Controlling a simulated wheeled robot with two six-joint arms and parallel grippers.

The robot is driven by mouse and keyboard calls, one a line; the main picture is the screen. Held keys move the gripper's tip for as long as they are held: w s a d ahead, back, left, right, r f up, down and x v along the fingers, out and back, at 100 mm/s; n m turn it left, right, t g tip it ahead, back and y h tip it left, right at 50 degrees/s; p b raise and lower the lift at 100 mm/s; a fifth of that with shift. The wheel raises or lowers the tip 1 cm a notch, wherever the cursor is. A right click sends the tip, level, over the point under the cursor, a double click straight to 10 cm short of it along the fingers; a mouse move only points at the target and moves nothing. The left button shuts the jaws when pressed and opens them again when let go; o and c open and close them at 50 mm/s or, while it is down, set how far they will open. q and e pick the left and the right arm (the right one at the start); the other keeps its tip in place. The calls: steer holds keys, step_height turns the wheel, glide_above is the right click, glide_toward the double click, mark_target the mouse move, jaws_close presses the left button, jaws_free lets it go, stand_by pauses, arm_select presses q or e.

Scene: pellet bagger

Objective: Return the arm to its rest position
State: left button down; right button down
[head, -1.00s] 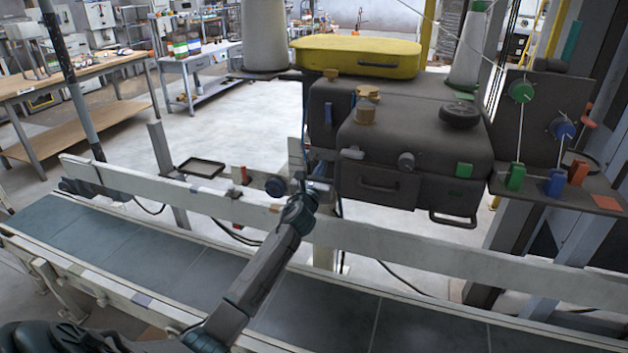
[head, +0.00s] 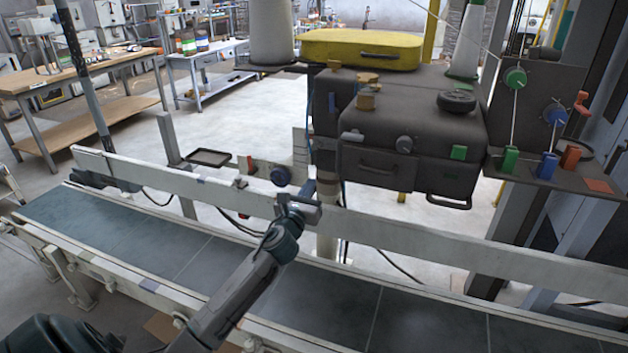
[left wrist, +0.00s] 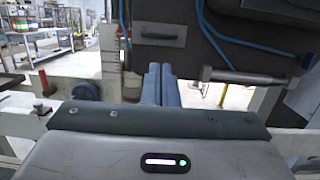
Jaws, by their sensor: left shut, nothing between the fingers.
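My left arm rises from the bottom of the head view across the conveyor, and its left gripper (head: 309,188) is near the far rail, in front of the dark bagging machine. In the left wrist view, its two grey-blue fingers (left wrist: 161,84) lie side by side, shut with nothing between them. They point toward the dark machine body and appear clear of it. The fingertips are small and partly merged with the background in the head view. My right gripper is not in view.
The conveyor belt (head: 170,246) runs below my arm, with a pale guard rail (head: 420,237) along its far side. The dark bagging machine (head: 390,125) hangs beyond it, with a yellow case (head: 360,48) on top. A control panel (head: 535,100) is at right. Open floor lies behind.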

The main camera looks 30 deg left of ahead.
arm_select(q)
step_height(320, 180, down, 21)
steer(key=s+a+n+g, duration=0.1)
steer(key=s+n+g, duration=0.25)
steer(key=n, duration=0.35)
steer(key=s+d+f+n+g+h, duration=0.1)
steer(key=s+f+n+g, duration=0.4)
steer(key=f, duration=0.6)
steer(key=s+f+n+g+h, duration=0.1)
steer(key=s+f+n, duration=0.4)
steer(key=f, duration=0.7)
steer(key=s+d+f+n+g+h, duration=0.1)
steer(key=s+d+f+n+g, duration=0.15)
steer(key=s+f, duration=0.65)
steer(key=s+d+f+n+g, duration=0.2)
steer(key=s+d+f+n, duration=0.15)
steer(key=s+f, duration=0.6)
steer(key=s+d+f+n+g, duration=0.1)
steer(key=s+d+f+n, duration=0.1)
steer(key=s, duration=0.6)
steer(key=s+d+f+n+g+h, duration=0.1)
steer(key=s+n, duration=0.3)
steer(key=s, duration=0.5)
steer(key=s+d+f+n+g, duration=0.2)
steer(key=s+d+f+n, duration=0.1)
steer(key=s, duration=0.5)
steer(key=shift+s+f+n, duration=0.25)
steer(key=shift+f+n, duration=0.05)
steer(key=shift+f, duration=0.3)
steer(key=shift+d, duration=0.1)
